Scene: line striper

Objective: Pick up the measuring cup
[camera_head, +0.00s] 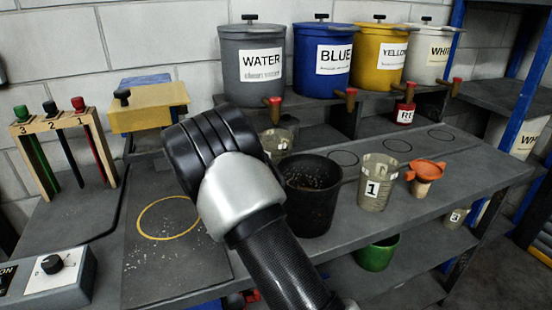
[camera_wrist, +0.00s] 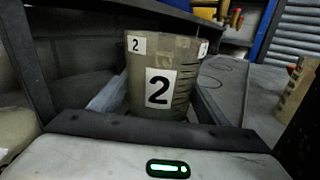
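A translucent beige measuring cup (camera_wrist: 163,82) with black "2" labels and scale marks stands upright just ahead of my gripper in the wrist view. In the head view its upper part (camera_head: 277,141) shows beyond my gripper (camera_head: 212,140), below the WATER tap. My gripper's fingertips are not clear in either view, and I cannot tell whether they touch the cup. A second measuring cup (camera_head: 378,182), labelled 1, stands upright on the bench to the right, apart from my gripper.
A black bucket (camera_head: 310,195) stands close right of my arm. Tapped WATER (camera_head: 253,65), BLUE, YELLOW and white tubs sit on the raised shelf. A stirrer rack (camera_head: 62,150) stands left.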

